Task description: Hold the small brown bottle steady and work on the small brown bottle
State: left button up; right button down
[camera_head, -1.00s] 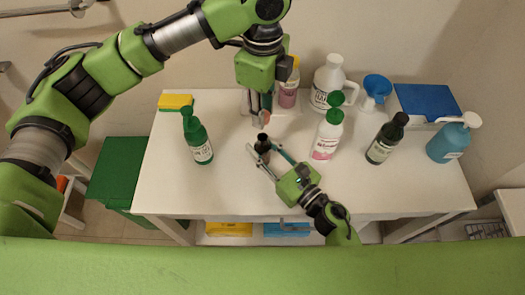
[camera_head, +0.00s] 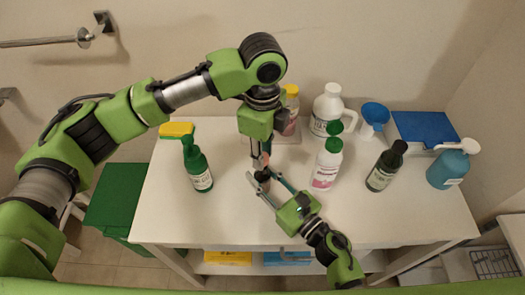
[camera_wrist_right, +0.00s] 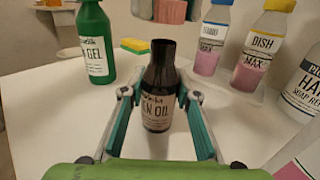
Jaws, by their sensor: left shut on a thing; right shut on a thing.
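The small brown bottle (camera_head: 263,176) stands upright on the white table; in the right wrist view it (camera_wrist_right: 158,90) shows its white label and dark, uncapped neck. My right gripper (camera_head: 265,184) is shut around the bottle's body, one finger on each side; the fingers also show in the right wrist view (camera_wrist_right: 158,105). My left gripper (camera_head: 262,155) points down from above, shut on a small reddish, ridged cap (camera_wrist_right: 170,10). The cap is just above the bottle's neck, with a gap between them in the right wrist view.
A green spray bottle (camera_head: 199,168) stands left of the bottle, a yellow sponge (camera_head: 176,129) behind it. A white bottle with a green cap (camera_head: 326,168) and a dark bottle (camera_head: 381,171) stand right. Pink-liquid bottles (camera_wrist_right: 255,50) and a white jug (camera_head: 323,110) stand behind.

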aim_at(262, 178)
pick_arm(q)
jog(key=shift+f, duration=0.9)
jog(key=shift+f, duration=0.6)
